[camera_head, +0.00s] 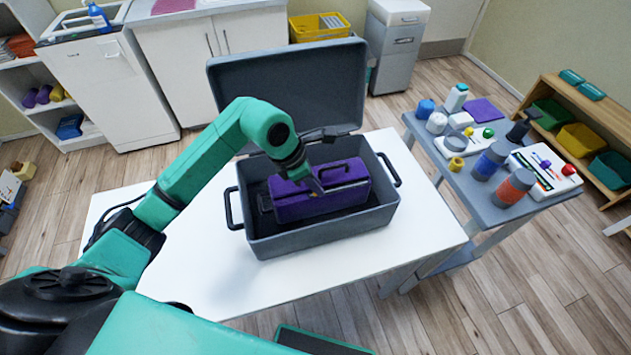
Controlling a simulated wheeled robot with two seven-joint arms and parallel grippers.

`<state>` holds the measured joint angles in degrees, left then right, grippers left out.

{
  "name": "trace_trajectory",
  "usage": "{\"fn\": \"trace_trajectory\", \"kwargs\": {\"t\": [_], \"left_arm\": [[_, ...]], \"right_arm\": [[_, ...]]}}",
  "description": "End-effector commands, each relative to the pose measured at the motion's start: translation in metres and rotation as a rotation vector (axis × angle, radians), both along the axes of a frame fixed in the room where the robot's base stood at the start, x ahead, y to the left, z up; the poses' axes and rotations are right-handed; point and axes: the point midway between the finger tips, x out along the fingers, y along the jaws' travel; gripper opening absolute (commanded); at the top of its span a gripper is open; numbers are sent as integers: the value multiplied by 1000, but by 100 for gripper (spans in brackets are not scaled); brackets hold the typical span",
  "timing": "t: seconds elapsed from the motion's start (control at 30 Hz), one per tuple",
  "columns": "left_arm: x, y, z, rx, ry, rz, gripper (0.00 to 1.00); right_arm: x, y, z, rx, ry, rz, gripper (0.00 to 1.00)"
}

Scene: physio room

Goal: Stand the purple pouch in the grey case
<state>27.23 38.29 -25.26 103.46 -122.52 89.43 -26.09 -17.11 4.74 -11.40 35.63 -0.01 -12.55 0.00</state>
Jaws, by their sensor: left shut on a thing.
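The grey case (320,232) stands open on the white table, with its lid tilted up at the back and a handle at each side. The purple pouch (290,205) is inside the case, with its long side running left to right. A dark handle shows on its top right part. My left gripper (312,187) reaches down into the case and is shut on the upper part of the pouch. The fingertips are partly hidden against the pouch. I cannot tell whether the pouch touches the case floor. My right gripper is not in view.
The white table (210,275) is bare around the case. At the right, a grey trolley (450,178) holds bottles, rolls, small devices and a purple cloth. A wooden shelf (545,95) with coloured bins stands beyond it. White cabinets (180,65) line the back wall.

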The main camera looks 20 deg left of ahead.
Motion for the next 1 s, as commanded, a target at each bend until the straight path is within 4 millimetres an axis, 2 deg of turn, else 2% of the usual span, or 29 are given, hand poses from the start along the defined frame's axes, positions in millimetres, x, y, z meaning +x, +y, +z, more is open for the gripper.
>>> {"fn": "trace_trajectory", "kwargs": {"t": [0.07,0.1,0.17,0.2,0.57,0.67,0.9,1.0], "left_arm": [[0,0,-1,0,-2,-1,0],[0,0,-2,0,0,0,23],[0,0,-1,0,0,0,46],[0,0,-1,0,1,0,49],[0,2,5,0,-2,-1,49],[-3,8,20,1,-4,1,49],[-17,29,81,3,-6,0,49],[-21,35,99,1,-3,1,49]], "right_arm": [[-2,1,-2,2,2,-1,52],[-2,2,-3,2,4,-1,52],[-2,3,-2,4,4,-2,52],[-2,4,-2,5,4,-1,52],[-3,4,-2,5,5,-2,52],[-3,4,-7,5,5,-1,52],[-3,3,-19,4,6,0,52],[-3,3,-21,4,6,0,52]]}}
